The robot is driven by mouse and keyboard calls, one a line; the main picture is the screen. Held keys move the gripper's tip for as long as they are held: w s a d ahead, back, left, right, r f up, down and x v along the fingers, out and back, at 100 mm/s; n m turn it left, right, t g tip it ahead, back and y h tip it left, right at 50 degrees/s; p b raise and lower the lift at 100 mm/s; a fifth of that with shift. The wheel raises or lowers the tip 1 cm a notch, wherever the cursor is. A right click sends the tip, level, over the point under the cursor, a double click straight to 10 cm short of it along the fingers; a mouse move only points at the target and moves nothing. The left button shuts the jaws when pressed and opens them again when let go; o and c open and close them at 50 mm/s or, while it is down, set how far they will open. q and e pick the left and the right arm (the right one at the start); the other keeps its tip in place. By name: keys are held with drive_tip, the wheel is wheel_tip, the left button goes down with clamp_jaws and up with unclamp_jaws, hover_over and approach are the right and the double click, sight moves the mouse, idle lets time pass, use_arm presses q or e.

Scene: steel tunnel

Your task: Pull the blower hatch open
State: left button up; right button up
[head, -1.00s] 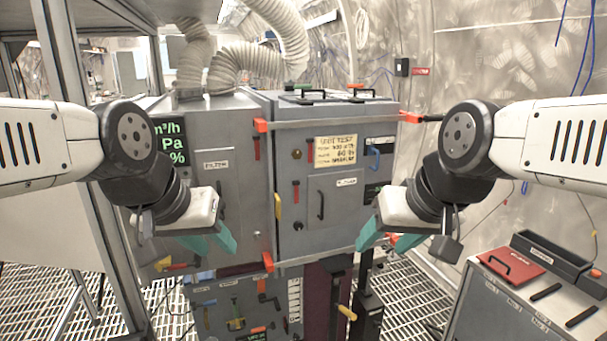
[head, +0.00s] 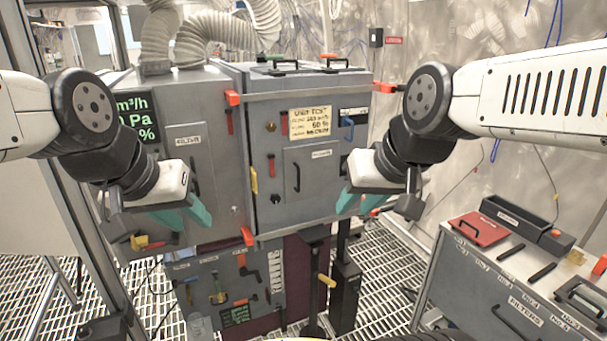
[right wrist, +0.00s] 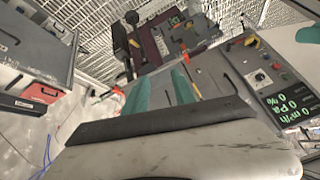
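A grey cabinet unit stands ahead in the head view. Its right front carries a small hatch (head: 318,172) with a dark vertical handle (head: 297,177) and a white label too small to read surely. The hatch looks closed. My right gripper (head: 352,200) is in front of the cabinet, just right of the hatch, apart from the handle; its teal fingers are spread and empty, as the right wrist view (right wrist: 160,92) also shows. My left gripper (head: 187,216) is in front of the left door (head: 188,150), with its teal fingers apart and nothing between them.
Orange-ended bars cross the cabinet front. Ribbed hoses (head: 215,38) rise from its top. Grating floor shows between.

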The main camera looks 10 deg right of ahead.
drive_tip(key=w+a+f+t, duration=0.1)
drive_tip(key=w+f+t, duration=0.15)
drive_tip(key=w, duration=1.15)
drive_tip(key=w+a+f+t, duration=0.2)
drive_tip(key=w+t, duration=0.1)
drive_tip(key=w, duration=1.1)
drive_tip(key=n+t, duration=0.1)
drive_tip(key=t, duration=0.2)
approach(299, 174)
wheel_tip(299, 174, up, 5)
drive_tip(key=s, duration=0.2)
drive_tip(key=w+f+t, duration=0.3)
drive_tip(key=f, duration=0.5)
drive_tip(key=w, duration=0.2)
drive_tip(key=w+a, duration=0.1)
drive_tip(key=w, duration=0.4)
drive_tip(key=shift+w+a+r, duration=0.15)
drive_tip(key=shift+w, duration=0.15)
clamp_jaws()
